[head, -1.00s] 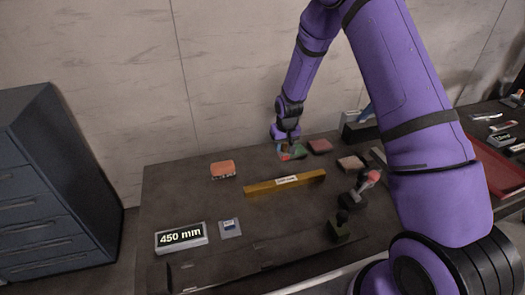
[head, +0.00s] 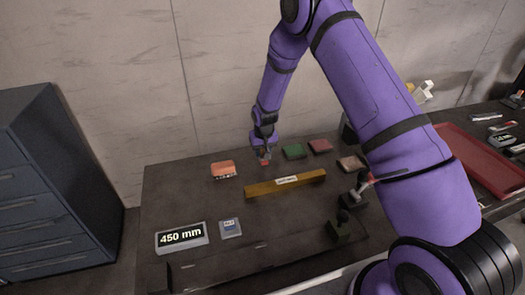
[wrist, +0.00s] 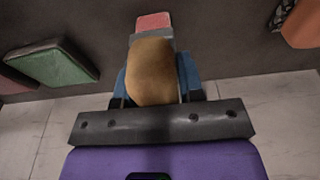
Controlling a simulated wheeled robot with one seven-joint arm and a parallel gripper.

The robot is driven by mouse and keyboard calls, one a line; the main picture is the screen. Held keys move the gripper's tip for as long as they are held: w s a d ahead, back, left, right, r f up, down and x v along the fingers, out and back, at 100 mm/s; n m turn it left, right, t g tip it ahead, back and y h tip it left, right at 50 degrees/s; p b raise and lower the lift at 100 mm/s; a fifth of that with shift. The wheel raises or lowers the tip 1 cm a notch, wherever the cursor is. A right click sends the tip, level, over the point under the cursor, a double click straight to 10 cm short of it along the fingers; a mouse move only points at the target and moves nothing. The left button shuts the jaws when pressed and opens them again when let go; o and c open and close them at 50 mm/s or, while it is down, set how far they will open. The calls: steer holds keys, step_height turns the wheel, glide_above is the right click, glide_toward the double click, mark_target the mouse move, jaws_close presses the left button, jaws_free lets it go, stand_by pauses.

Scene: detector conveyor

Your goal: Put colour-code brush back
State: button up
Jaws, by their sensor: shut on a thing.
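My gripper (head: 263,158) hangs over the back of the table, between an orange block and a green block. In the wrist view my gripper (wrist: 155,85) has its blue fingers shut on the brush (wrist: 152,70), which shows a rounded tan body and a pink-red end pointing away from the wrist. In the head view only a small red bit of the brush (head: 265,162) shows below the fingers. It is too small to tell whether that end touches the table.
The orange block (head: 223,169) is left of my gripper; the green block (head: 294,151) and dark red block (head: 320,146) are right. A yellow bar (head: 285,184) lies in front. A display reading 450 mm (head: 181,237) stands front left. A red tray (head: 480,160) is far right.

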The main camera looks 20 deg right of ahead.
steer(key=o, duration=1.1)
steer(key=shift+f, duration=0.1)
steer(key=r, duration=0.4)
steer(key=s+r, duration=0.1)
steer(key=r, duration=0.3)
steer(key=s+r, duration=0.1)
steer(key=r, duration=0.3)
steer(key=shift+r, duration=0.3)
steer(key=s+d+r+t, duration=0.1)
steer(key=s+r, duration=0.5)
steer(key=r, duration=0.3)
steer(key=s+d+r, duration=0.2)
steer(key=s+r, duration=0.3)
steer(key=r, duration=0.3)
steer(key=s+d+r+t, duration=0.1)
steer(key=s+r, duration=0.5)
steer(key=r, duration=0.3)
steer(key=shift+t, duration=0.7)
steer(key=s+d+r, duration=0.1)
steer(key=s+r, duration=0.1)
steer(key=s, duration=0.6)
steer(key=s+d+r, duration=0.1)
steer(key=s+r, duration=0.1)
steer(key=s, duration=0.6)
steer(key=s+d+r, duration=0.1)
steer(key=s, duration=0.7)
steer(key=shift+s+r, duration=0.2)
steer(key=shift+r, duration=0.2)
